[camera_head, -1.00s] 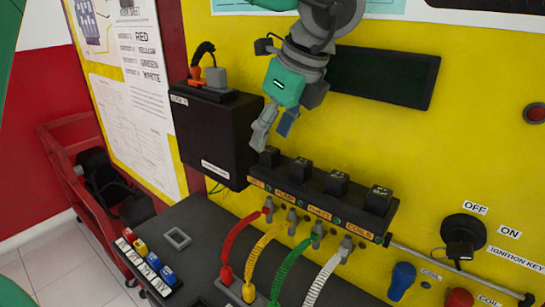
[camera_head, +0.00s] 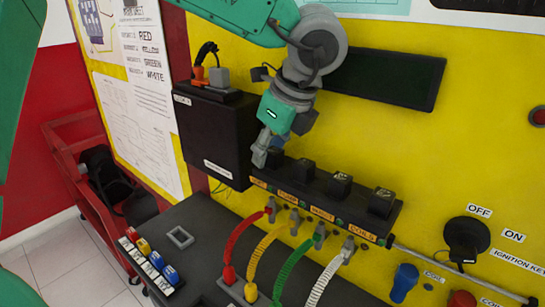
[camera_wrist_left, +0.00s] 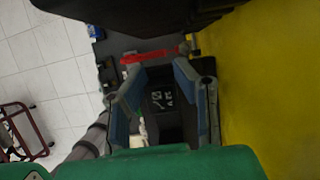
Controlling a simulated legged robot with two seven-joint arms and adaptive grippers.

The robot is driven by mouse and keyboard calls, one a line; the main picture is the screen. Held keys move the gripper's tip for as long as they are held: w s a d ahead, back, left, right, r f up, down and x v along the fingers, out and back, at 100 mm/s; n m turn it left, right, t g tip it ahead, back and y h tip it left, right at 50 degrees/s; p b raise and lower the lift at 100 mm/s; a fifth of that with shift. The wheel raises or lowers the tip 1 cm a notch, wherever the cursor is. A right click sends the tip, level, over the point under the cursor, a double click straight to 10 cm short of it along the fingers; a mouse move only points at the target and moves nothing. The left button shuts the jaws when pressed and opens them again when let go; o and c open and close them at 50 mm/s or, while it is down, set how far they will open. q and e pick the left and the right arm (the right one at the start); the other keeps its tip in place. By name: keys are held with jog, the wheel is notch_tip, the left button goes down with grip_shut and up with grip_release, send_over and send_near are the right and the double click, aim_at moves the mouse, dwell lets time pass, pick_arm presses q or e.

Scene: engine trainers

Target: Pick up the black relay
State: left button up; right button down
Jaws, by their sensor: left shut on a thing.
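Several black relays stand in a row on a black labelled strip (camera_head: 320,210) on the yellow panel. My left gripper (camera_head: 268,150) is at the leftmost black relay (camera_head: 276,157), which its fingers partly hide. In the left wrist view that relay (camera_wrist_left: 163,101) sits between the two blue-padded fingers, its marked top facing the camera, and the gripper (camera_wrist_left: 160,92) is shut on it. The relay still appears to be at its place in the strip. Three more relays show to its right. My right gripper is not in view.
A black box (camera_head: 214,135) with plugs on top is close left of my gripper. Red, yellow, green and white cables (camera_head: 325,280) hang below the strip. A dark display (camera_head: 385,77) is above. A red cart (camera_head: 85,190) stands at the left.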

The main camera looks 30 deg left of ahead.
pick_arm(q)
notch_tip(320, 180, up, 28)
jog(key=shift+p, duration=0.4)
